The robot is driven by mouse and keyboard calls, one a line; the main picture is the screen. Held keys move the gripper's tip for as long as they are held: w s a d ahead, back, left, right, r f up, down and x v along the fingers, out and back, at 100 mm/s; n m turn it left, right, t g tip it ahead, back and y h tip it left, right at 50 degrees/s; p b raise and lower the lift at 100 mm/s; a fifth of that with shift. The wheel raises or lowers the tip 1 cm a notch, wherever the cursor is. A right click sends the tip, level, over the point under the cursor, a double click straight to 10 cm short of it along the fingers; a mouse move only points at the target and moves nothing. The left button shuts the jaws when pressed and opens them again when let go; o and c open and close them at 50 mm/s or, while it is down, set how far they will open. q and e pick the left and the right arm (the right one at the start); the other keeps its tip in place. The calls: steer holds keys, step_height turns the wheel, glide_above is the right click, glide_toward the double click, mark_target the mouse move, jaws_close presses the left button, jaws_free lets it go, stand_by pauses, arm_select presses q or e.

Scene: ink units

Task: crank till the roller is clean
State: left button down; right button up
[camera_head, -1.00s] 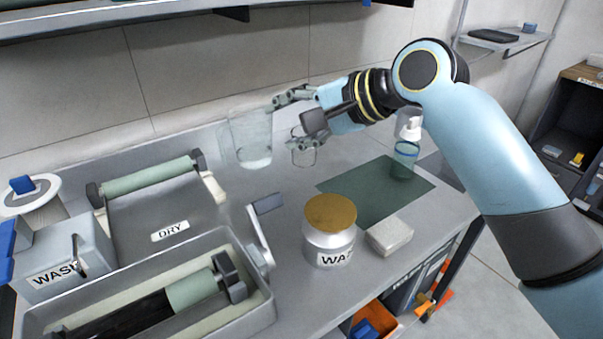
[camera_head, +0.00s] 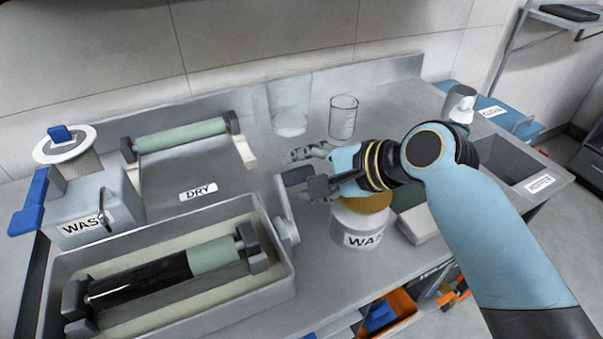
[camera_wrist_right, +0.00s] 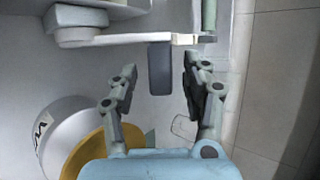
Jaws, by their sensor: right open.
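The inked roller lies in the grey wash tray (camera_head: 283,283). Its left and middle part (camera_head: 145,284) is black and its right end (camera_head: 214,255) is pale green. The crank arm (camera_head: 287,215) rises from the tray's right end to a dark grey handle (camera_head: 297,175). My right gripper (camera_head: 304,169) is open at the handle. In the right wrist view the handle (camera_wrist_right: 160,68) stands between the two spread fingers of the gripper (camera_wrist_right: 158,82), with gaps on both sides. My left gripper is out of view.
A jar with a gold lid (camera_head: 362,224) stands just below my right gripper, near the crank. A clean green roller (camera_head: 180,137) rests on the drying rack behind the tray. A tall glass (camera_head: 290,105) and a beaker (camera_head: 343,117) stand at the back.

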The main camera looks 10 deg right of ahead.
steer(key=shift+x, duration=0.8)
jaws_close()
